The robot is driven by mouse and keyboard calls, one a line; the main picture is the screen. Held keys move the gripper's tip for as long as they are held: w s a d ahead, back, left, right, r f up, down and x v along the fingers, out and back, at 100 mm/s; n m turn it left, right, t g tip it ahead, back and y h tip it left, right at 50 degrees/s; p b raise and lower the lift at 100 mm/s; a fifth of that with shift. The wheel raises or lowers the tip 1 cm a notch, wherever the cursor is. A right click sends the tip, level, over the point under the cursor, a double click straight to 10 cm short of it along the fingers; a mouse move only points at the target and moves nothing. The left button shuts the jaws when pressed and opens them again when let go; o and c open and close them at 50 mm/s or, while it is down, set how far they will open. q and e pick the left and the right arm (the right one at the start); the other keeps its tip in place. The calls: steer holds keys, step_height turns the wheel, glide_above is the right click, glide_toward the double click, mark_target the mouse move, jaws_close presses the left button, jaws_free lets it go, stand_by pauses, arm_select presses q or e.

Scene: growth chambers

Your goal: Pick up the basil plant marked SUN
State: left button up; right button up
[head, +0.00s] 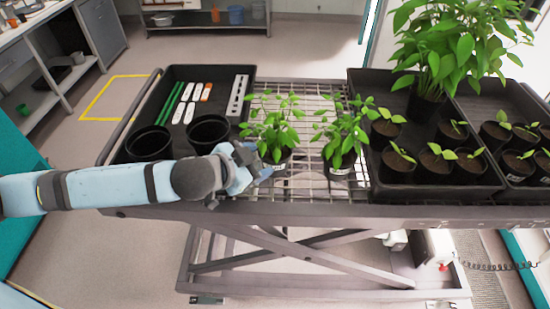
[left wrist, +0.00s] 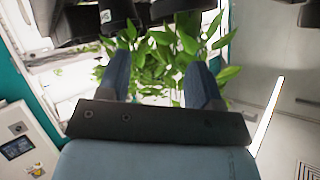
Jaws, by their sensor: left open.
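Two leafy green plants in dark pots stand on the wire-mesh bench top in the head view: a left plant (head: 275,122) and a right plant (head: 344,128). I cannot read a SUN mark on either. The right plant's pot has a pale patch low on its front. My left gripper (head: 262,168) is open at the front of the left plant's pot and partly hides it; contact is unclear. In the left wrist view my left gripper (left wrist: 160,70) has its fingers apart, with green foliage (left wrist: 170,55) beyond and between them. My right gripper is not in view.
A black tray (head: 215,77) at left holds two empty pots, white labels and green sticks. A black tray (head: 405,191) at right holds seedlings and a tall plant (head: 445,50). Bare mesh (head: 310,97) lies behind the two plants. The bench frame (head: 320,215) runs along the front.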

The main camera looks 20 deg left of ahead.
mark_target(290, 154)
arm_select(q)
steer(key=p+x, duration=0.1)
steer(key=x, duration=1)
steer(key=shift+w+f, duration=0.1)
steer(key=shift+w, duration=0.1)
steer(key=shift+s, duration=0.1)
steer(key=shift+s, duration=0.1)
jaws_close()
